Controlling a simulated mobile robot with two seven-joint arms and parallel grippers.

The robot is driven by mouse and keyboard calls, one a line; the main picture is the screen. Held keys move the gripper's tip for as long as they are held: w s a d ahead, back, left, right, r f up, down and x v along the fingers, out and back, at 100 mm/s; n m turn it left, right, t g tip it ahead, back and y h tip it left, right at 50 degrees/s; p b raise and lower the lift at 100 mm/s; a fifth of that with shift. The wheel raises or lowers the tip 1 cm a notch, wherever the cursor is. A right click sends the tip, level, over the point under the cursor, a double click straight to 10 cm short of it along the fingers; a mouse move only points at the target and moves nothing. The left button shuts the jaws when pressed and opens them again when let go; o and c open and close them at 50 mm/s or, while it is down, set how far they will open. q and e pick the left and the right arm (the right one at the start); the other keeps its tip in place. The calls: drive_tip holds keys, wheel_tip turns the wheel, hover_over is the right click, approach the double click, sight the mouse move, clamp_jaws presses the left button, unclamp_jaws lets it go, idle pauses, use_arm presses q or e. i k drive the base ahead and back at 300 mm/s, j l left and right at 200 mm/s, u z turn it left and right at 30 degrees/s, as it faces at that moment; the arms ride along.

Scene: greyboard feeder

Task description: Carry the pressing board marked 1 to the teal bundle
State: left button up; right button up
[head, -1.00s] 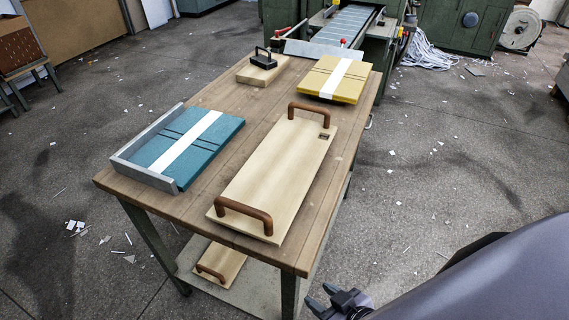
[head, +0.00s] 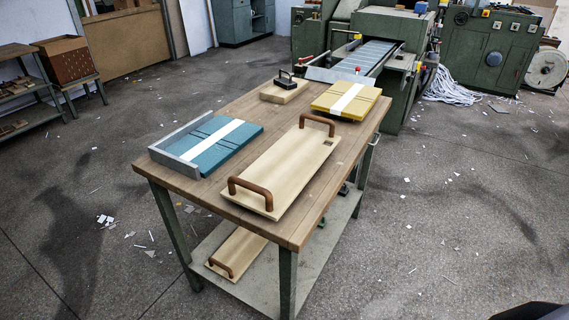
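A pale wooden pressing board (head: 285,172) with two brown bow handles lies on the table top, with a small dark mark near its far right corner, too small to read. A second pale board (head: 240,250) with a brown handle lies on the lower shelf, partly hidden by the table top. The teal bundle (head: 207,154) with a white band lies at the left of the table, against a grey metal angle stop (head: 172,163). Neither gripper shows in the head view now.
A yellow bundle (head: 330,103) with a white band lies at the table's far right. A wooden block with a black handle (head: 285,90) stands at the far edge. The wooden table (head: 300,225) adjoins a green machine (head: 390,40).

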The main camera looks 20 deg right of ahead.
sight(225, 132)
drive_tip(key=k+u, duration=0.1)
drive_tip(key=u, duration=1)
drive_tip(key=l+u, duration=0.15)
drive_tip(key=l, duration=0.2)
drive_tip(key=k+l+u, duration=0.1)
drive_tip(key=l, duration=0.2)
drive_tip(key=k+l, duration=0.1)
drive_tip(key=l, duration=0.4)
drive_tip(key=k+l, duration=0.1)
drive_tip(key=l, duration=0.45)
drive_tip(key=k+l, duration=0.1)
drive_tip(key=l, duration=0.4)
